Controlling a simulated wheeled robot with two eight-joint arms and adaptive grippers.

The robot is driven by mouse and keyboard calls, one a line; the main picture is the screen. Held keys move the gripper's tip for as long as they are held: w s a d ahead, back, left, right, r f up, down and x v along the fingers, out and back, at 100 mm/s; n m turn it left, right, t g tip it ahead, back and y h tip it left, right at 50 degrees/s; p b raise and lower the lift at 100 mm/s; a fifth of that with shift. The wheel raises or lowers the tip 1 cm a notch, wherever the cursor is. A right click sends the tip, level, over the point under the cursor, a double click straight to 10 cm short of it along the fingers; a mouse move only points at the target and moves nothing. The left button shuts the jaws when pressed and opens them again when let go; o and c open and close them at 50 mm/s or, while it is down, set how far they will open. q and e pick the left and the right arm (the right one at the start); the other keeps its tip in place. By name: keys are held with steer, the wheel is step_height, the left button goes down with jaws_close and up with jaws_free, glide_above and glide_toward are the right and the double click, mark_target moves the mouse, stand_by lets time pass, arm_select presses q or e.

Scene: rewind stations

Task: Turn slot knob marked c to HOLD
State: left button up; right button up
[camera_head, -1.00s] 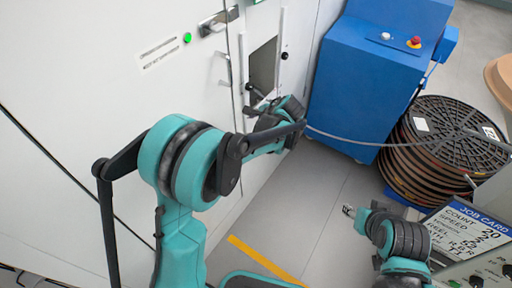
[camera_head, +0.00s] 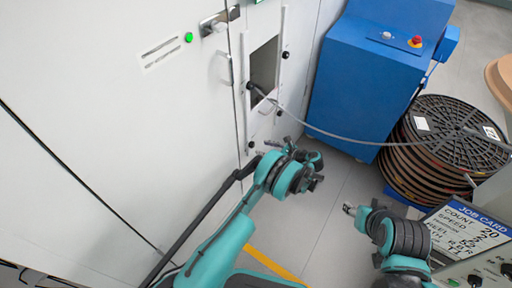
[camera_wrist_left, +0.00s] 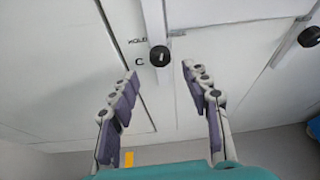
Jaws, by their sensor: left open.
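In the left wrist view a round black knob (camera_wrist_left: 159,56) sits on the white panel, with the letter C and a small word that looks like HOLD beside it. Its pointer direction is too small to read. In the head view what looks like the same knob (camera_head: 251,144) is low on the panel. My left gripper (camera_wrist_left: 160,71) is open and empty, its fingers apart on either side of the line to the knob, short of it and not touching. It also shows in the head view (camera_head: 274,147). My right gripper (camera_head: 348,210) is low and away from the panel; its fingers are too small to judge.
Another black knob (camera_wrist_left: 309,36) is at the right in the wrist view. A grey cable (camera_head: 335,134) runs from the square opening (camera_head: 264,68) to the stacked reels (camera_head: 445,140). A blue cabinet (camera_head: 370,85) stands to the right. A job card (camera_head: 468,232) is at lower right.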

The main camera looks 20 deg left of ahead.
mark_target(254, 145)
arm_select(q)
steer(key=b+x, duration=0.1)
steer(key=x, duration=0.4)
steer(key=shift+w+a+f+b, duration=0.15)
steer(key=shift+a+b, duration=0.15)
jaws_close()
